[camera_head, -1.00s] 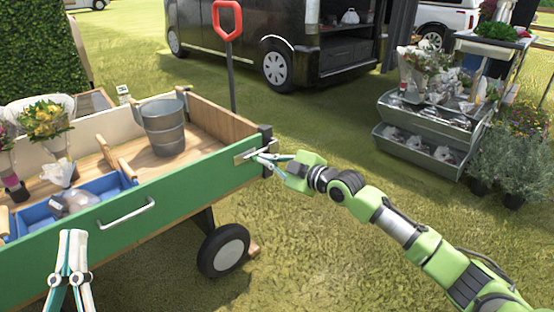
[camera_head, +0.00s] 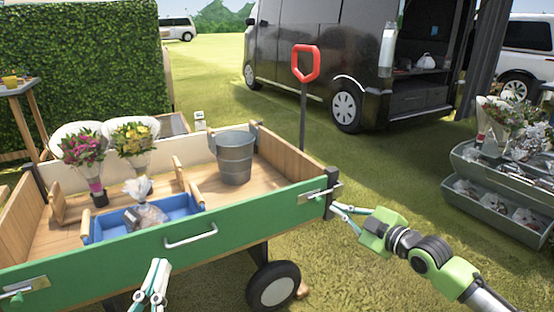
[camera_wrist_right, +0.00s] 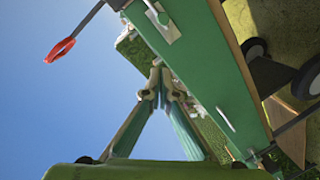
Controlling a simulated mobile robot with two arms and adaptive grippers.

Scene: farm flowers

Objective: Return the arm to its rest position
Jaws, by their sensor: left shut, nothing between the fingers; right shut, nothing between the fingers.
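My right gripper (camera_head: 338,208) is shut and empty. Its fingertips are close to the metal latch (camera_head: 325,193) at the right front corner of the green wagon (camera_head: 110,256); I cannot tell whether they touch it. In the right wrist view its fingers (camera_wrist_right: 163,68) come together beside the green panel (camera_wrist_right: 195,70), with a latch (camera_wrist_right: 161,20) further up. My left gripper (camera_head: 157,266) is shut and empty, in front of the wagon's green side, below the white handle (camera_head: 190,237).
The wagon holds a metal bucket (camera_head: 235,157), a blue tray (camera_head: 180,207) and flower bouquets (camera_head: 133,137). A red-handled shovel (camera_head: 305,64) stands behind it. A wheel (camera_head: 273,289) is below. Grey flower bins (camera_head: 498,200) stand at the right. Grass between is clear.

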